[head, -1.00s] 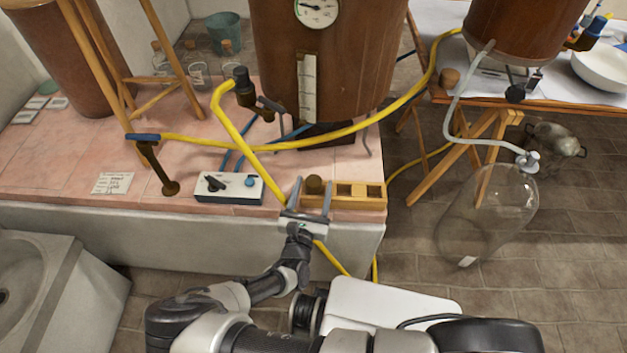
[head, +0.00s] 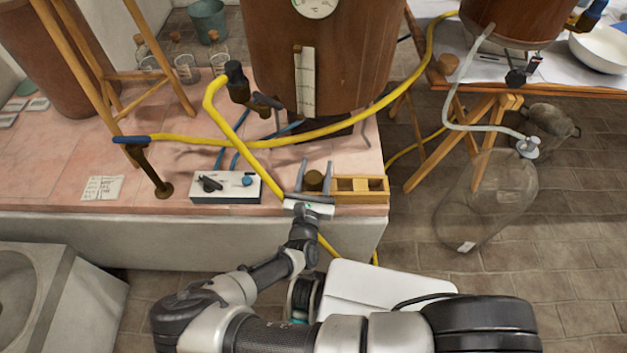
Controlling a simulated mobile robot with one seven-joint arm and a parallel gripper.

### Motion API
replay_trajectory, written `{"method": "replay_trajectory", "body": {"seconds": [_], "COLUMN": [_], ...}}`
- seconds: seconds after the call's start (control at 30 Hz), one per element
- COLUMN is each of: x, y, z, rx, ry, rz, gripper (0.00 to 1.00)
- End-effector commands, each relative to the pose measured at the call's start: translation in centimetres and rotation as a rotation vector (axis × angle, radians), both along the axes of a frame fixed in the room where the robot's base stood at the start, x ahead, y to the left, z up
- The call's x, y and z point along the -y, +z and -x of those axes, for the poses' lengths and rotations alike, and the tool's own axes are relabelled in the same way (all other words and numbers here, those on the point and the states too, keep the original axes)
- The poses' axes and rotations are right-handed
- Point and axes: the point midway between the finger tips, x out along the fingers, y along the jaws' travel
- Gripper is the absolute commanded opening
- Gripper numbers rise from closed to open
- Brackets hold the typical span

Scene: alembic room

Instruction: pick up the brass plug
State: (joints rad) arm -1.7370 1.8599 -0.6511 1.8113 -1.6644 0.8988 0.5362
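The brass plug (head: 314,181) is a short, dark brown-gold piece at the left end of a small wooden rack (head: 374,197) near the front edge of the pink-tiled bench. My gripper (head: 315,172) reaches over that edge from the front. Its two grey fingers are apart, one on each side of the plug as seen from the head. Gaps seem to show beside the plug, and I cannot tell whether either finger touches it. The plug's lower part is hidden by the gripper body and the rack.
A yellow hose (head: 258,163) runs down just left of my gripper and over the bench edge. A white-topped switch box (head: 226,187) sits to the left. A large wooden vat (head: 350,60) stands behind. A glass carboy (head: 490,205) stands on the floor to the right.

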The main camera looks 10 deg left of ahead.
Motion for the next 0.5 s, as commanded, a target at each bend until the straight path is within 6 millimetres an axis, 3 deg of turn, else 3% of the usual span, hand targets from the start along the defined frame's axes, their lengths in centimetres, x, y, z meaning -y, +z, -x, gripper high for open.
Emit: {"method": "replay_trajectory", "body": {"seconds": [0.03, 0.2, 0.5], "x": [0.00, -0.01, -0.03], "y": [0.00, 0.03, 0.95], "z": [0.00, -0.01, -0.02], "rx": [0.000, 0.001, 0.001], "ry": [0.000, 0.000, -0.001], "rz": [0.000, 0.000, -0.001], "gripper": [0.37, 0.11, 0.11]}}
